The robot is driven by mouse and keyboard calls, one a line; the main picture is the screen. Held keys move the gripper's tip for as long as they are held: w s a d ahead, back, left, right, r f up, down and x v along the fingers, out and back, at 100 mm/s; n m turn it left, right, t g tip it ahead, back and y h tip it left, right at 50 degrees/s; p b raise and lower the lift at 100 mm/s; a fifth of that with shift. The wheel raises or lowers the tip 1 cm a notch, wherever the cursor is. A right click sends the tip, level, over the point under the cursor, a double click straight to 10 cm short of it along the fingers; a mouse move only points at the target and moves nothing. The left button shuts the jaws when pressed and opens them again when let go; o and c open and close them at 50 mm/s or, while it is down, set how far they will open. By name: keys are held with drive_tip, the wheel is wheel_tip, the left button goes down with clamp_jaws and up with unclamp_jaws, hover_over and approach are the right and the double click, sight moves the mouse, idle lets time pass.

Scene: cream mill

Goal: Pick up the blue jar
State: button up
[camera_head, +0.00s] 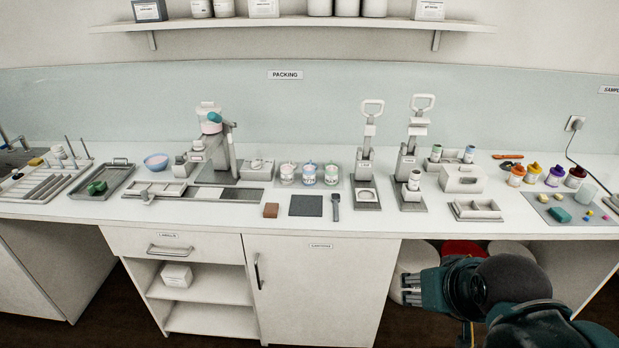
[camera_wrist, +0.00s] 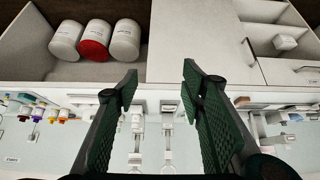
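Three small jars with pale pink tops stand in a row on a grey tray on the counter in the head view. The left jar (camera_head: 287,174) has a greenish label, and the middle jar (camera_head: 309,175) and right jar (camera_head: 331,175) look bluish. I cannot tell for sure which is the blue jar. My gripper (camera_head: 411,287) is low at the right, in front of the counter's front edge and below its top, well away from the jars. In the wrist view my gripper (camera_wrist: 158,82) has its green-padded fingers wide apart with nothing between them.
Two lever presses (camera_head: 367,160) (camera_head: 414,160) stand right of the jars. A dispenser machine (camera_head: 212,140) stands left. Several bottles (camera_head: 534,174) stand at right. Drums (camera_wrist: 95,40) sit under the counter.

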idle(0.4)
drive_tip(key=shift+o, duration=1.4)
drive_tip(key=shift+w+r, duration=0.1)
